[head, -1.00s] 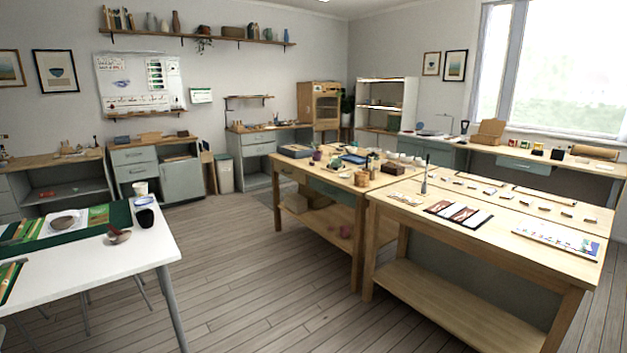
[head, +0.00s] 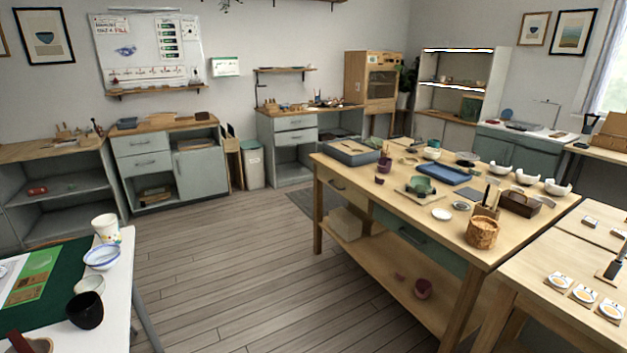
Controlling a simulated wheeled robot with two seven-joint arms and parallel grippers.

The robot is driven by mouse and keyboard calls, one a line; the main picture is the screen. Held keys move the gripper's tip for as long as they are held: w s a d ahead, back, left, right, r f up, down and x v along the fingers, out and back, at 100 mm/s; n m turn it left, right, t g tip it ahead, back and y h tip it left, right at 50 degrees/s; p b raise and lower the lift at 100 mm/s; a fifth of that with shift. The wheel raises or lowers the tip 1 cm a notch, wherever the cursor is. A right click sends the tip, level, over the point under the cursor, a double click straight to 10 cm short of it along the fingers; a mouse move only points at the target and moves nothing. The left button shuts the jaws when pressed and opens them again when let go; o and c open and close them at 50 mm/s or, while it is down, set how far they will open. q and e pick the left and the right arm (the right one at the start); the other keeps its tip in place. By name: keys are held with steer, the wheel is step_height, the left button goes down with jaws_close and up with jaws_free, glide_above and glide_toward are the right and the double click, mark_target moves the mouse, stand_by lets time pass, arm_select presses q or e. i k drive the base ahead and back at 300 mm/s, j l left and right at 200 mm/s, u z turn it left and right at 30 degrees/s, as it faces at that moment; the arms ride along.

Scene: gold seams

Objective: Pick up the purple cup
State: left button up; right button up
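A small purple cup (head: 384,164) stands on the wooden worktable near its left side, close to the grey tray. A second purple, cup-like vessel (head: 423,288) sits on that table's lower shelf, with a small purplish piece (head: 399,277) to its left. Both are small in the head view, so fine detail is unclear. Neither of my grippers is in view.
The worktable (head: 455,236) also holds a grey tray (head: 352,152), a green bowl (head: 421,186), a blue tray (head: 444,174), a woven pot (head: 482,232) and several white bowls. A white table (head: 122,268) stands at left. Open floor (head: 250,270) lies between.

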mark_target(384, 163)
steer(key=i, duration=0.8)
steer(key=i+j+z, duration=0.1)
steer(key=i, duration=0.7)
steer(key=i+j+z, duration=0.1)
steer(key=i+z, duration=0.3)
steer(key=i+j+z, duration=0.15)
steer(key=i+z, duration=0.25)
steer(key=i+j+z, duration=0.25)
steer(key=z, duration=0.15)
steer(key=i+j+z, duration=0.35)
steer(key=k+j, duration=0.05)
steer(key=k, duration=0.05)
